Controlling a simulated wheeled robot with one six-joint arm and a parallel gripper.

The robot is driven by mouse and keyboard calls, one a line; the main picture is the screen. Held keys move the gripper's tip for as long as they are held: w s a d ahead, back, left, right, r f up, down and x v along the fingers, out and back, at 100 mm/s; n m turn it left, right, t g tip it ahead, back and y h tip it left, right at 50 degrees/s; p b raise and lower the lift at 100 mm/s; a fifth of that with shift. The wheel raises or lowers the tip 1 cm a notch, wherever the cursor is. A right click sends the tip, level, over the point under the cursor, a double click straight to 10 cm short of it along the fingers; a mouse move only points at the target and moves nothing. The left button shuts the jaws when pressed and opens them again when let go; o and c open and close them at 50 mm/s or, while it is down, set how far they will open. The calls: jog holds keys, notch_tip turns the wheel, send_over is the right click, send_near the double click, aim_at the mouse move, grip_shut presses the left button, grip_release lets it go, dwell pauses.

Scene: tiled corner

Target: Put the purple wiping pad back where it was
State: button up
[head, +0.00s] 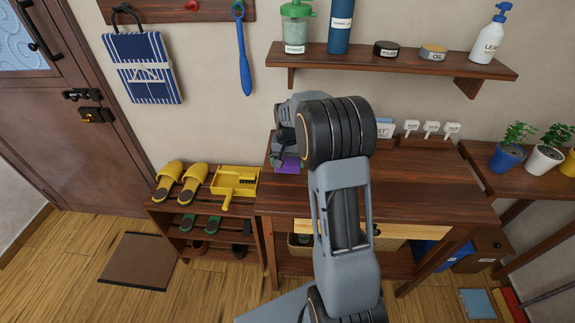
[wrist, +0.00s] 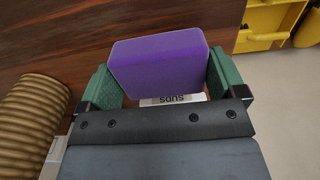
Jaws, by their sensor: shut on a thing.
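The purple wiping pad (wrist: 160,63) is a rounded block between the green fingertips of my gripper (wrist: 163,82) in the wrist view. The fingers press on its two short sides. In the head view only a small part of the pad (head: 290,165) shows, at the left end of the wooden table (head: 400,187). My arm hides most of my gripper (head: 287,140) there. A white label with dark letters (wrist: 176,99) shows just under the pad in the wrist view. I cannot tell whether the pad touches the tabletop.
A ribbed tan cylinder (wrist: 27,125) stands close beside my gripper. A wall shelf (head: 400,63) with bottles and tins is above.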

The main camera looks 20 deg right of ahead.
jog(key=shift+a+f, duration=0.1)
jog(key=shift+f, duration=0.9)
jog(key=o, duration=0.5)
jog(key=shift+o, duration=0.2)
